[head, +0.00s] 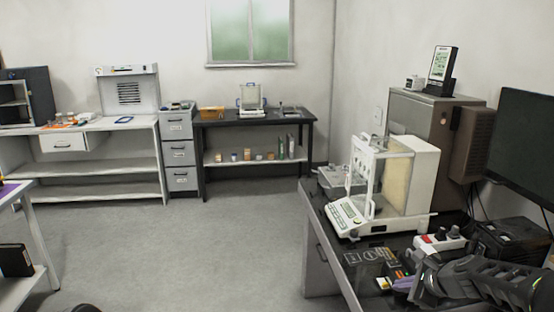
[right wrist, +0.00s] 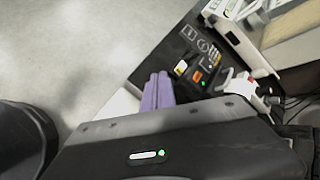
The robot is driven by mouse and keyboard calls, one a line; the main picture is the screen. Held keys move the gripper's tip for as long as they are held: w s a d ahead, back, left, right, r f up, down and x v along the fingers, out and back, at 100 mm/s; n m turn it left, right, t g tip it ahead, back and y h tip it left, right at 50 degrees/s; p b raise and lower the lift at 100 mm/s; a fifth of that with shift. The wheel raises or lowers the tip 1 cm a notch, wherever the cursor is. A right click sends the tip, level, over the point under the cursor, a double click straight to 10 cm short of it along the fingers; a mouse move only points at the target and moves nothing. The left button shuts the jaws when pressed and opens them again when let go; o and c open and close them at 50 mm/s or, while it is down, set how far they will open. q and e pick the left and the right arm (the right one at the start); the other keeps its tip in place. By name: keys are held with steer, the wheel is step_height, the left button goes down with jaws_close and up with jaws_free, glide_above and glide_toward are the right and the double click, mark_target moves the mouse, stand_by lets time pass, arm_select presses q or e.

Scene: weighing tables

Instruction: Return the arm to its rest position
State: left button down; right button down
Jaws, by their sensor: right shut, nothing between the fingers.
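My right arm comes in at the lower right of the head view, low over the front of the dark weighing table (head: 350,262). My right gripper (head: 404,284) points left there. In the right wrist view its purple fingers (right wrist: 158,91) are together, with nothing held between them. My left gripper is not in view. A white analytical balance (head: 412,195) with a glass draft shield stands on the dark table, beyond my right gripper and apart from it.
Small coloured items (head: 384,283) lie on the table close to my right gripper. A red-and-white device (head: 440,240) stands behind my forearm. A monitor (head: 525,135) is at the right. Open grey floor (head: 220,245) lies left of the table.

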steer(key=s+a+f+n+g+h, duration=0.1)
steer(key=s+a+f+n, duration=0.3)
steer(key=f, duration=0.3)
steer(key=s+a+f+n+g, duration=0.1)
steer(key=s+a+f+n, duration=0.15)
steer(key=f+n, duration=0.35)
steer(key=s+a+f+n+g+h, duration=0.1)
steer(key=s+a+f+n, duration=0.1)
steer(key=s+f+n, duration=0.45)
steer(key=s+a+f+n+g+y, duration=0.1)
steer(key=s+a+f, duration=0.3)
steer(key=s, duration=0.4)
steer(key=s+a+f+n+g+y, duration=0.1)
steer(key=s+a+f+n+g, duration=0.1)
steer(key=s+a+f, duration=0.3)
steer(key=s+a+f+n+g+y, duration=0.1)
steer(key=s+a+f+g, duration=0.1)
steer(key=s+a+f, duration=0.2)
steer(key=s+a, duration=0.3)
steer(key=s, duration=0.4)
steer(key=shift+s+a+f+n, duration=0.35)
steer(key=shift+f, duration=0.05)
stand_by(0.6)
